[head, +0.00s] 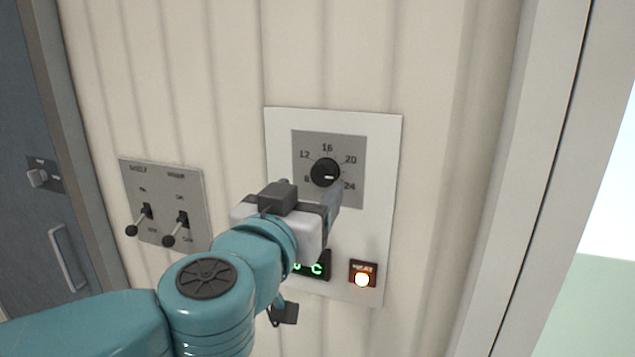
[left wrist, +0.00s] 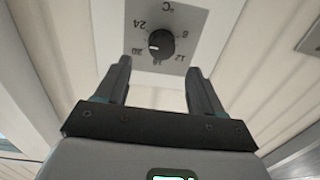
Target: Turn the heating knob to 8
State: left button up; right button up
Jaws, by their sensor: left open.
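The heating knob (head: 324,172) is a round black dial on a grey scale plate (head: 349,150) marked 8, 12, 16, 20 and 24. Its white mark points right, between 20 and 24. The knob also shows, upside down, in the left wrist view (left wrist: 161,44). My left gripper (head: 333,192) is just below and in front of the knob in the head view. In the left wrist view its two fingers (left wrist: 160,68) are open and apart, with the knob seen beyond the gap between them. The fingers do not touch the knob. My right gripper is not in view.
The white panel (head: 385,135) also carries a lit heat lamp (head: 362,279) and a green display (head: 317,267), partly hidden by my left arm. A grey plate (head: 190,180) with two lever switches is to the left. A blue-grey door (head: 20,130) stands far left.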

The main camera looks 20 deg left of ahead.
aim_at(322, 175)
pick_arm(q)
jog(key=w, duration=0.6)
jog(key=shift+w+a, duration=0.1)
jog(key=shift+w, duration=0.1)
jog(key=c, duration=1.1)
